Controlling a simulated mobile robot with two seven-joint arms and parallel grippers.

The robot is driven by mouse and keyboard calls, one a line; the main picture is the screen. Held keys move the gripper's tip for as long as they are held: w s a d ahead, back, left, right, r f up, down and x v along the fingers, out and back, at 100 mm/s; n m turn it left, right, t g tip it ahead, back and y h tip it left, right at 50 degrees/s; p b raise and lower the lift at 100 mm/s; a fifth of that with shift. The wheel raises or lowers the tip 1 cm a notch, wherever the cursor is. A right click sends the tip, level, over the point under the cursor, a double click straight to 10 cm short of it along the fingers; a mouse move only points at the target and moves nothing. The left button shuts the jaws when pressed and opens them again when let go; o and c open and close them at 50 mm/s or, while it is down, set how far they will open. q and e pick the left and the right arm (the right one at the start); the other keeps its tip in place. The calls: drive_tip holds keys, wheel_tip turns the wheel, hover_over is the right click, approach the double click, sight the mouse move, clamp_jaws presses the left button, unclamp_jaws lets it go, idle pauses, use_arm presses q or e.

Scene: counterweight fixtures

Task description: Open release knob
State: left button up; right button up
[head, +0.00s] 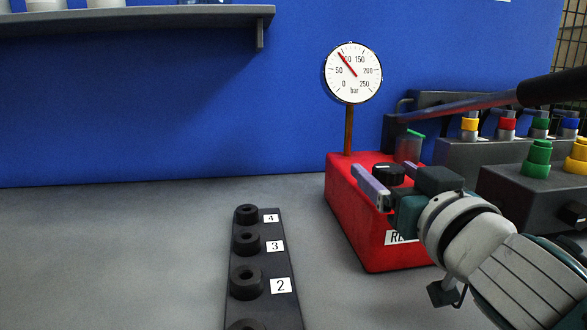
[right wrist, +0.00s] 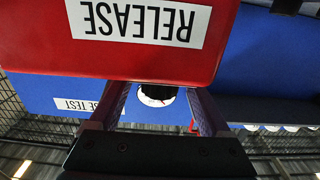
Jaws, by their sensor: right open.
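The release knob (head: 388,173) is a black round knob with a pale mark, on top of the red box (head: 345,205). The box's front label is partly hidden by my arm; the right wrist view shows the RELEASE label (right wrist: 138,22) upside down. My right gripper (head: 383,167) is open, with one finger on each side of the knob in the head view. In the right wrist view a dark shape (right wrist: 157,88), probably the knob, shows between the fingers. I cannot tell whether either finger touches it. My left gripper is not in view.
A gauge (head: 353,73) stands on a post behind the box, its needle near 100 bar. A black rack (head: 283,310) with numbered black rings lies to the left. Panels with coloured buttons (head: 538,155) stand at the right. The counter at left (head: 110,250) is clear.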

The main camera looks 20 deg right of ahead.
clamp_jaws()
idle(0.7)
